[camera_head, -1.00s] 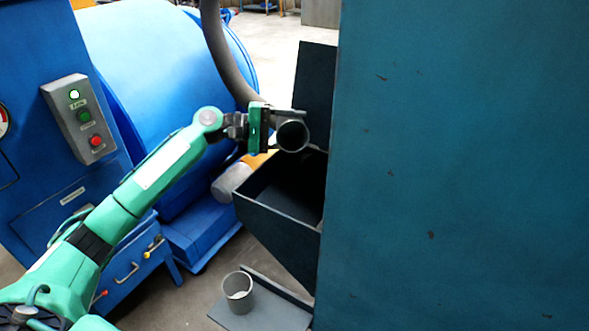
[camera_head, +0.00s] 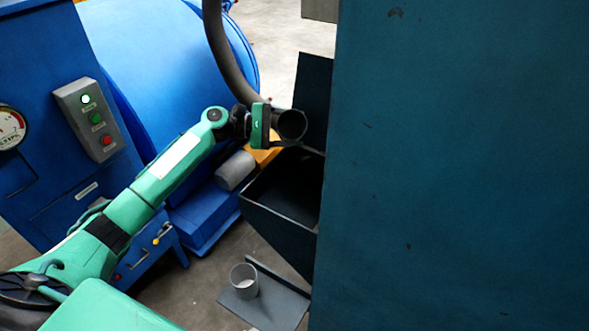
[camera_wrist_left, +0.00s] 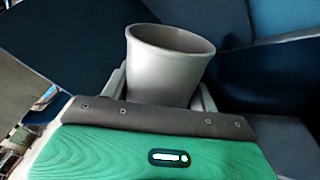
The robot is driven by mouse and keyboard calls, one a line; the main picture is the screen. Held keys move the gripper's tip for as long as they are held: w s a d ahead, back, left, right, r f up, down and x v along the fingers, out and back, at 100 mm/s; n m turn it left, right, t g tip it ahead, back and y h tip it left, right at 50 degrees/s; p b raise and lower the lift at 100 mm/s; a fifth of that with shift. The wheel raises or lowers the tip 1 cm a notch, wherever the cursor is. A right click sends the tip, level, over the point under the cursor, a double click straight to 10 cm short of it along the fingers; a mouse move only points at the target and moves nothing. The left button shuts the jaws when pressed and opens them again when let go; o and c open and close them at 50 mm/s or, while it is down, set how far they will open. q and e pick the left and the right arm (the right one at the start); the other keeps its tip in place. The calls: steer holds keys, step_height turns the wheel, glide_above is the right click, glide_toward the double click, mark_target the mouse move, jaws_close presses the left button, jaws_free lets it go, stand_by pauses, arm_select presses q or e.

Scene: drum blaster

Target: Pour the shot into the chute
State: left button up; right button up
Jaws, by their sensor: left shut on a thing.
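My left gripper (camera_head: 275,125) is shut on a grey metal cup (camera_head: 292,125), held tilted with its mouth toward the head camera, above the chute. The cup also shows between the fingers in the left wrist view (camera_wrist_left: 168,65). Its inside looks dark and I see no shot in it. The chute (camera_head: 262,212) is a dark open-topped hopper just below the cup, against the teal cabinet. Its inside is in shadow. A second grey cup (camera_head: 244,281) stands upright on a low shelf, with something pale inside. My right gripper is not in view.
A large teal cabinet (camera_head: 450,170) fills the right side. A blue drum machine (camera_head: 170,70) stands behind my left arm, with a button box (camera_head: 90,118) at left. A grey hose (camera_head: 225,55) hangs close behind the gripper. The low shelf (camera_head: 275,308) lies below the chute.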

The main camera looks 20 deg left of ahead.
mark_target(291, 118)
arm_select(q)
steer(key=shift+w+a+r+n+p, duration=0.1)
steer(key=shift+w+r+n+p, duration=0.15)
steer(key=shift+n+p, duration=0.3)
steer(key=shift+w+a+r+n+p, duration=0.1)
steer(key=shift+r+n+p, duration=0.25)
steer(key=shift+p, duration=0.35)
steer(key=shift+w+r, duration=0.1)
steer(key=shift+r, duration=0.2)
step_height(291, 118, up, 11)
steer(key=w+a+n, duration=0.1)
steer(key=w+n, duration=0.2)
steer(key=n, duration=0.3)
steer(key=shift+a+f+n+h, duration=0.15)
steer(key=shift+a+n+h, duration=0.15)
steer(key=shift+h, duration=0.1)
